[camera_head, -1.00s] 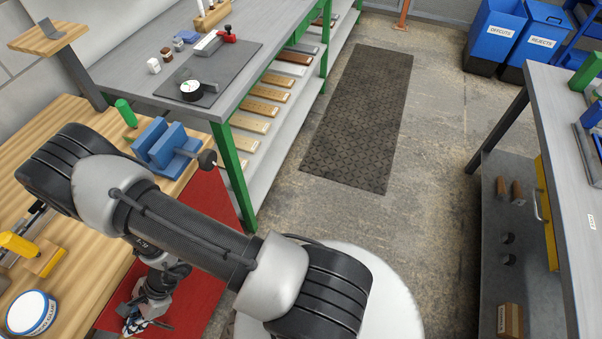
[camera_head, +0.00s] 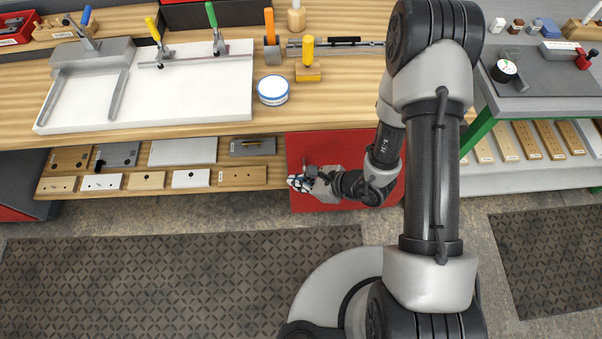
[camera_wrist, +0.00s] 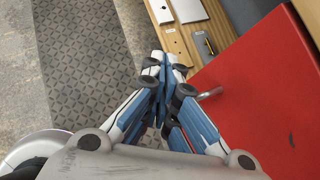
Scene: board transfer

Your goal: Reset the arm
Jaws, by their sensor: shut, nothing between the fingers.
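My arm reaches from my base at the bottom of the head view up to the workbench (camera_head: 300,112) and folds back down. My gripper (camera_head: 293,183) is in front of the red cabinet (camera_head: 312,150) below the bench top. In the wrist view my gripper (camera_wrist: 161,75) has its blue and white fingers brought together, with nothing between them. The red cabinet door (camera_wrist: 265,90) and its metal handle (camera_wrist: 210,94) are beside the fingers. I cannot tell how far the fingers are from the handle.
On the bench are a white jig (camera_head: 185,90), a round tin (camera_head: 273,90) and a yellow-handled block (camera_head: 308,68). Boards lie on the shelf (camera_head: 140,190) below. A grey-topped table (camera_head: 535,104) stands at the right. The floor mat (camera_head: 150,280) is clear.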

